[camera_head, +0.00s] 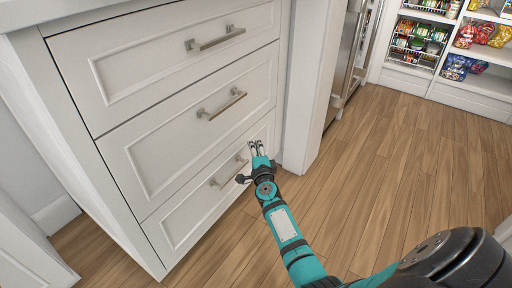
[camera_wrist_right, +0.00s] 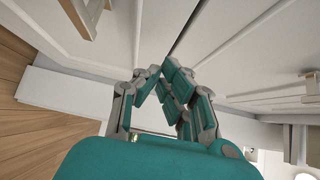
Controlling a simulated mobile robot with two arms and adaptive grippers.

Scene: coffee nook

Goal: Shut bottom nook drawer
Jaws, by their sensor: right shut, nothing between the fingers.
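The bottom drawer (camera_head: 172,222) is the lowest of three white drawers in the cabinet. Its front looks about flush with the drawer above, with no clear opening visible. Its bar handle (camera_head: 228,173) is partly covered by my right gripper (camera_head: 257,147), which is at the drawer's right end. In the right wrist view, my right gripper (camera_wrist_right: 160,72) has its fingers together and empty, close to the white fronts. A handle (camera_wrist_right: 84,16) shows at the upper left there. Whether the fingertips touch the drawer cannot be told. My left gripper is not in view.
The middle drawer (camera_head: 140,160) and top drawer (camera_head: 120,70) are above, each with a protruding handle. A white panel (camera_head: 306,90) stands right of the drawers. The wooden floor (camera_head: 400,170) is clear, and stocked shelves (camera_head: 490,60) stand far back right.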

